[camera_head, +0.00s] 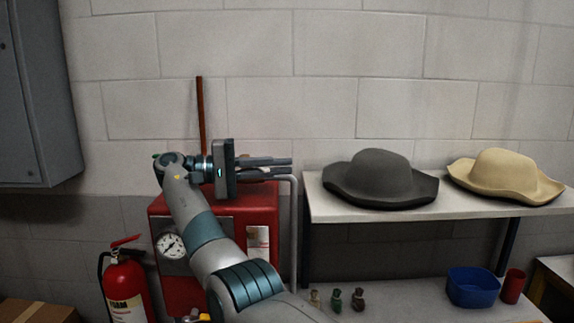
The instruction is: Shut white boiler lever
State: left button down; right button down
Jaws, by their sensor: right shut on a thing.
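The red boiler (276,215) stands against the wall, left of the table, with a round white gauge (171,245) and a pale label on its front. My right gripper (283,167) is at the boiler's top right, with its fingers pointing right. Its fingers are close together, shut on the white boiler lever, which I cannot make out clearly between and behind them. My right arm covers much of the boiler's front. A grey pipe (294,235) runs down the boiler's right side, just past the fingertips. My left gripper is not in view.
A grey hat (380,175) and a cream hat (503,172) sit on the white table (455,213) at right. Below are a blue bowl (472,288), a red cup (513,287) and small bottles. A fire extinguisher (126,285) stands left of the boiler.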

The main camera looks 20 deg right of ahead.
jog(key=c, duration=2.2)
grip_release()
jog(key=shift+f, duration=0.1)
jog(key=shift+o, duration=0.2)
